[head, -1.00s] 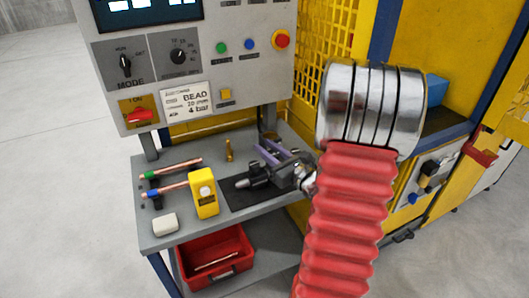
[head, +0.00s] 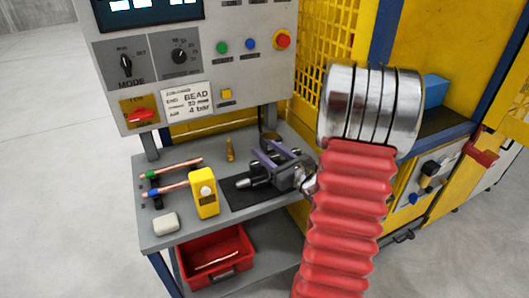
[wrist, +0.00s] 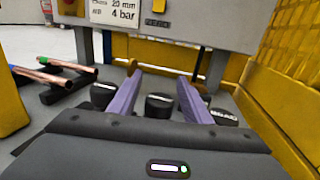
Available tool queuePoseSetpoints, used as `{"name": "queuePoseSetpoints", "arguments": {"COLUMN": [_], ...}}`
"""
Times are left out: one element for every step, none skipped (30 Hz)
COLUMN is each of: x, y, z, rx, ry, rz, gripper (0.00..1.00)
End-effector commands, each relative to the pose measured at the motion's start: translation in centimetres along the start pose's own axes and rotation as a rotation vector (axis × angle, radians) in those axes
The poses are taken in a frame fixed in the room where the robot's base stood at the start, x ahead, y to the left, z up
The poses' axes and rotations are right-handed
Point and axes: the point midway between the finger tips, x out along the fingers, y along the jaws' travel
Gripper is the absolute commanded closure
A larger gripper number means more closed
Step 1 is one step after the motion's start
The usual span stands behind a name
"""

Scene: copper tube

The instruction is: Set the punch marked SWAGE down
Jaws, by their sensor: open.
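My gripper (head: 273,152) is low over the dark mat (head: 236,200) on the bench, its two purple fingers apart. In the wrist view, my open gripper (wrist: 160,77) has a dark, round-topped punch (wrist: 158,105) between its fingers, with space visible on both sides. Another dark punch (wrist: 103,94) is left of the left finger, and a third (wrist: 224,117) is right of the right finger. Their pale markings are too small to read, so I cannot tell which says SWAGE. The gripper body hides the punches' lower parts.
Copper tubes (head: 175,188) rest on holders at the bench's left. A small brass piece (head: 230,150) stands behind the mat. A control panel (head: 200,70) rises behind; a red bin (head: 215,258) sits below.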

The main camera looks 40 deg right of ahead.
Motion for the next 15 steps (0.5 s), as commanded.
{"name": "queuePoseSetpoints", "arguments": {"x": [0.0,0.0,0.0,-0.1,-0.3,-0.5,-0.8,-1.1,-1.5,-1.8,-2.2,-2.8,-3.1,-3.5,-4.1], "y": [0.0,0.0,0.0,0.0,0.0,-0.1,-0.1,-0.1,-0.1,-0.1,-0.1,-0.1,-0.1,-0.1,-0.1], "z": [0.0,0.1,0.2,0.2,0.1,0.1,0.1,0.1,0.1,0.1,0.1,0.1,0.1,0.2,0.2], "rx": [0.000,0.000,-0.001,0.000,0.000,0.000,0.000,0.000,0.000,0.001,0.001,0.000,0.000,0.000,0.000], "ry": [0.000,0.000,0.000,0.000,0.000,0.000,0.000,0.000,0.000,0.000,0.001,0.001,0.000,0.000,0.000], "rz": [0.000,0.000,0.000,0.000,-0.001,-0.001,-0.001,-0.002,-0.003,-0.003,-0.003,-0.003,-0.004,-0.004,-0.003], "gripper": [0.56,0.56,0.56,0.56,0.56,0.56,0.56,0.56,0.56,0.56,0.56,0.56,0.56,0.56,0.56]}}
